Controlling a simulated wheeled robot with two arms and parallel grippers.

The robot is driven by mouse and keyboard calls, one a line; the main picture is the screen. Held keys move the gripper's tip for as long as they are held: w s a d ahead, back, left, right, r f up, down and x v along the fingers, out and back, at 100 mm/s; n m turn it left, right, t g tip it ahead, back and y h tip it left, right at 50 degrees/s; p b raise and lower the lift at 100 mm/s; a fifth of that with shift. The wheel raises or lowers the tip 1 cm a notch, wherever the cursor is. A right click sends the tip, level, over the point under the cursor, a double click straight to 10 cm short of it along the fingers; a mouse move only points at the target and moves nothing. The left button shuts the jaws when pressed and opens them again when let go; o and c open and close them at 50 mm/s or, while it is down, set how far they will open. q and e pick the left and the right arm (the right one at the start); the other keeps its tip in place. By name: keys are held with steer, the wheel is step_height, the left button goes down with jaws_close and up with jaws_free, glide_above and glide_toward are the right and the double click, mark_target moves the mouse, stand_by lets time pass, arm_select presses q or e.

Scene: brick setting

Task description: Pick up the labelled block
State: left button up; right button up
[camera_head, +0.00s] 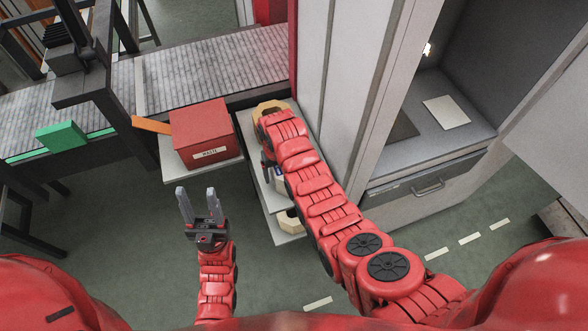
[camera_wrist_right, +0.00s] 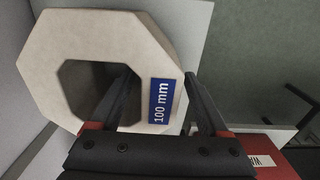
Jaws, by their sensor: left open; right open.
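The labelled block is a pale octagonal block (camera_wrist_right: 70,35) with a large central hole and a blue "100 mm" label (camera_wrist_right: 160,101), seen in the right wrist view. My right gripper (camera_wrist_right: 160,78) is open at it. One finger is over the hole and the other is beyond the outer edge, with the labelled wall between them; I cannot tell whether they touch it. In the head view my right arm hides most of this spot, and only a small blue-marked part (camera_head: 281,183) shows. My left gripper (camera_head: 199,206) is open and empty above the floor.
Other tan octagonal blocks sit on the upper level (camera_head: 266,107) and the lower shelf (camera_head: 289,221). A tall grey cabinet (camera_head: 345,75) is close on the right.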

jaws_close()
stand_by(0.4)
stand_by(1.0)
